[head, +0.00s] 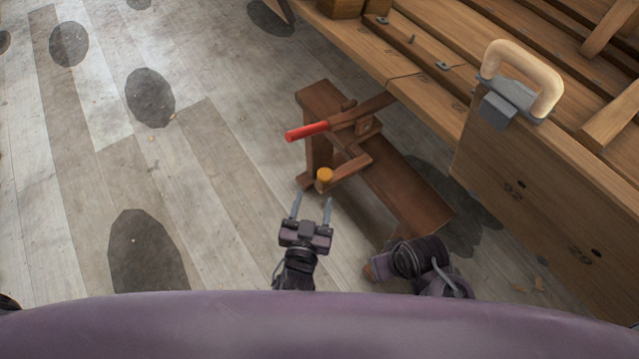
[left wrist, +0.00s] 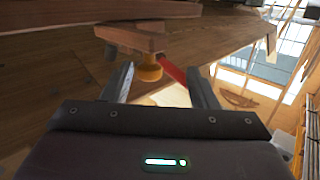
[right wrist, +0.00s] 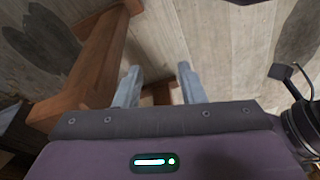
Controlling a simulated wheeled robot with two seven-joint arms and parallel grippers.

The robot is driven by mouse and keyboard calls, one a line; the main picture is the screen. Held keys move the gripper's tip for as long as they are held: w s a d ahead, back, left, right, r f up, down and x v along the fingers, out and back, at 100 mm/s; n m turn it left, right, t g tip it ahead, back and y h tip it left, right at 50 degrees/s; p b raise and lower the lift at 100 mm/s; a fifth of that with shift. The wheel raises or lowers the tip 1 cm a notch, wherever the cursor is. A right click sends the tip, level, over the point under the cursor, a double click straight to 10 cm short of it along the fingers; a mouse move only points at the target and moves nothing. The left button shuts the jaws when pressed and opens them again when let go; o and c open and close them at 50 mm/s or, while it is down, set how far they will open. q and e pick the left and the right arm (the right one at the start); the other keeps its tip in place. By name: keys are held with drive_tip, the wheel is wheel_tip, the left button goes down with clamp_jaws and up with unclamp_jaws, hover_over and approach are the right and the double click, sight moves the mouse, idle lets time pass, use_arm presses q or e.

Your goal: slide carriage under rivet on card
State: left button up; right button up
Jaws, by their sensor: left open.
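A low brown wooden stand (head: 405,185) sits on the floor beside the hull. It carries wooden arms, a red handle (head: 307,131) and a yellow knob (head: 325,175); I cannot tell which part is the carriage. My left gripper (head: 312,205) is open and empty just in front of the knob. In the left wrist view the knob (left wrist: 150,68) shows beyond and between the fingers, with the red handle (left wrist: 172,72) behind it. My right gripper (right wrist: 159,75) is open and empty in the right wrist view, low beside the wooden stand (right wrist: 95,65). I cannot pick out the card.
The planked wooden hull (head: 545,180) fills the right side, with small metal pieces (head: 442,66) on its planks. A grey clamp with a pale wooden handle (head: 522,80) sits on its edge. The plank floor (head: 190,190) on the left is clear, with dark round patches.

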sight(323, 183)
use_arm(q)
drive_tip(key=shift+s+d+r+n+t+b, duration=0.25)
drive_tip(key=shift+d+r+t+b, duration=0.35)
drive_tip(key=shift+r, duration=0.3)
drive_tip(key=shift+w+d+r, duration=0.1)
drive_tip(key=shift+w+d, duration=0.1)
drive_tip(key=shift+w, duration=0.2)
drive_tip(key=w, duration=0.4)
drive_tip(key=w+d+b, duration=0.1)
drive_tip(key=w, duration=0.1)
drive_tip(key=shift+w, duration=0.35)
use_arm(e)
drive_tip(key=shift+w+a+r+t+y, duration=0.15)
drive_tip(key=shift+a+r+t, duration=0.1)
drive_tip(key=shift+a+r, duration=0.15)
drive_tip(key=shift+w+a+r+t+y, duration=0.15)
drive_tip(key=shift+a+r+t, duration=0.1)
drive_tip(key=shift+r, duration=0.2)
use_arm(q)
drive_tip(key=shift+c, duration=0.3)
clamp_jaws()
use_arm(e)
drive_tip(key=shift+s, duration=0.1)
